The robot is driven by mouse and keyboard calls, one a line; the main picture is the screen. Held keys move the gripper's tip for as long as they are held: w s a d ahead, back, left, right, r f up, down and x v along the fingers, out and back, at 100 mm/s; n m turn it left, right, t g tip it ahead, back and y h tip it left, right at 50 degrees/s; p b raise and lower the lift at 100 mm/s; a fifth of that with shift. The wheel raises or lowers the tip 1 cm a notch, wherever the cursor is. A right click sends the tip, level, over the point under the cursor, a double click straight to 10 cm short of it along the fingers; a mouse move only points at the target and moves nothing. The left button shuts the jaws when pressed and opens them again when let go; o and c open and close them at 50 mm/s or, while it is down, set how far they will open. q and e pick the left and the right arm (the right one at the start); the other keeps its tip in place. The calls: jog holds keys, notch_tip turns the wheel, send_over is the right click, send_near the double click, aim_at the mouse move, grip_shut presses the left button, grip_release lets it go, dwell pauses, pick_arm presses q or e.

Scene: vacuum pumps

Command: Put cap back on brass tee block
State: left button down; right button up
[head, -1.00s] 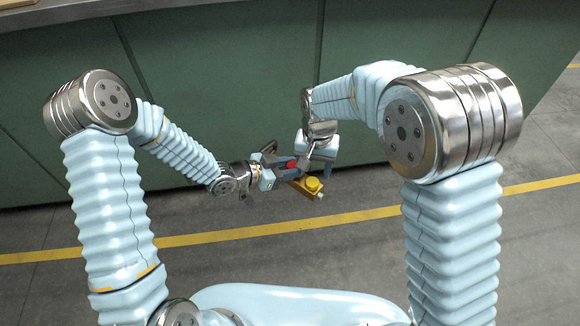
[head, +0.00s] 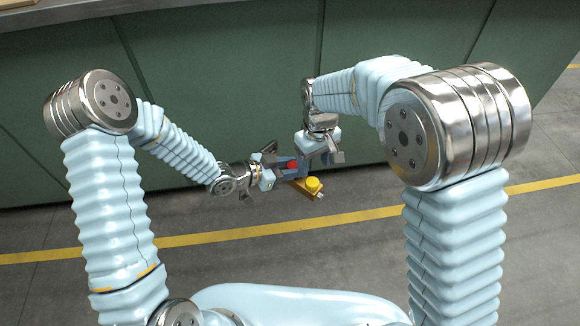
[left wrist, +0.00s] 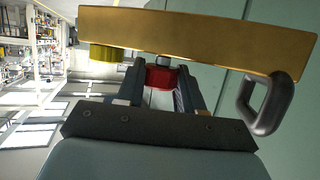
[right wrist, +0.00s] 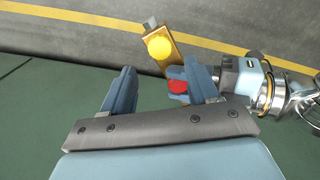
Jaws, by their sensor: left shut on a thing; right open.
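The brass tee block (head: 301,188) hangs in the air at my left gripper (head: 279,170). It shows as a long brass bar (left wrist: 200,42) across the left wrist view. A yellow cap (head: 313,184) sits on the block and also shows in the right wrist view (right wrist: 159,48). A red part (head: 291,165) lies between my left fingers (left wrist: 160,77), beside a small grey stub by the bar. My left gripper is shut there, supporting the block; the exact contact is hard to see. My right gripper (right wrist: 163,75) is open, its jaws empty, just above and beside the block. Its right finger is close to the red part.
A dark metal loop (left wrist: 264,105) shows beside the bar in the left wrist view. A green panelled front (head: 220,80) stands beyond my arms. The grey floor with a yellow line (head: 230,233) is clear below.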

aim_at(313, 182)
notch_tip(313, 182, down, 7)
jog(key=shift+f, duration=0.15)
dwell(0.4)
grip_shut()
jog(key=shift+o, duration=0.6)
grip_release()
notch_tip(313, 182, up, 12)
